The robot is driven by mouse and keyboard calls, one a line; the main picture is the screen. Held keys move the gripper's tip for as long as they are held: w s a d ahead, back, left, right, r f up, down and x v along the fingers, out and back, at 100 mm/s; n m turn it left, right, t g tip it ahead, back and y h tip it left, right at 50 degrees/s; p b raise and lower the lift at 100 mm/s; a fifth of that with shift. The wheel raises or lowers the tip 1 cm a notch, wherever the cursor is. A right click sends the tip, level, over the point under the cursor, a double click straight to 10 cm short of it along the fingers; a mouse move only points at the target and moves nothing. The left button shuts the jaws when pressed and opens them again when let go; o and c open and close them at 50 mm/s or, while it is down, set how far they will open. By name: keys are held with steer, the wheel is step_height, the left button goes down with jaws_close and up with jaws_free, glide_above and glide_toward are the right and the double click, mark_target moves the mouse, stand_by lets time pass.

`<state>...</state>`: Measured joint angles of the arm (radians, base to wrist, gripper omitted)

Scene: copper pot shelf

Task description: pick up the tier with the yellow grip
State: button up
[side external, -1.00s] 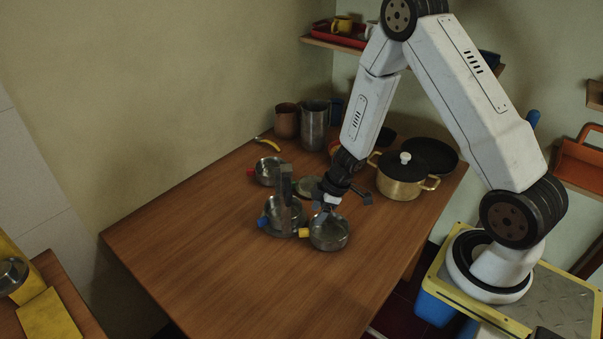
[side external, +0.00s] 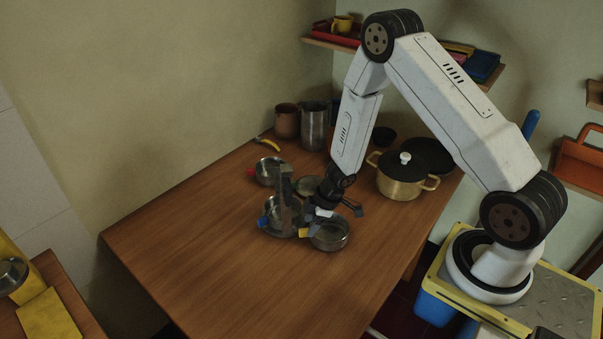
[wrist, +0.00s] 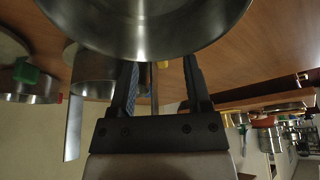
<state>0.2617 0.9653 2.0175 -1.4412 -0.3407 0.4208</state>
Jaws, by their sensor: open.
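The tier with the yellow grip (side external: 330,236) is a round steel pan on the table at the front right of the tier group. Its yellow grip (side external: 304,232) sticks out to the left. In the wrist view its steel wall (wrist: 145,35) fills the top, and a sliver of the yellow grip (wrist: 163,64) shows between my fingers. My gripper (side external: 308,220) is low over this grip, open, with one finger on each side (wrist: 160,75). Contact cannot be told. My wrist hides part of the tier's back.
The blue-grip tier (side external: 270,228) stands close left, beside an upright metal post (side external: 285,188). The red-grip tier (side external: 267,170) is behind. A green grip (wrist: 27,72) shows in the wrist view. A lidded brass pot (side external: 401,183) stands back right. The front table is clear.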

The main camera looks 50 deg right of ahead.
steer(key=shift+x, duration=1.45)
steer(key=shift+c, duration=0.2)
jaws_close()
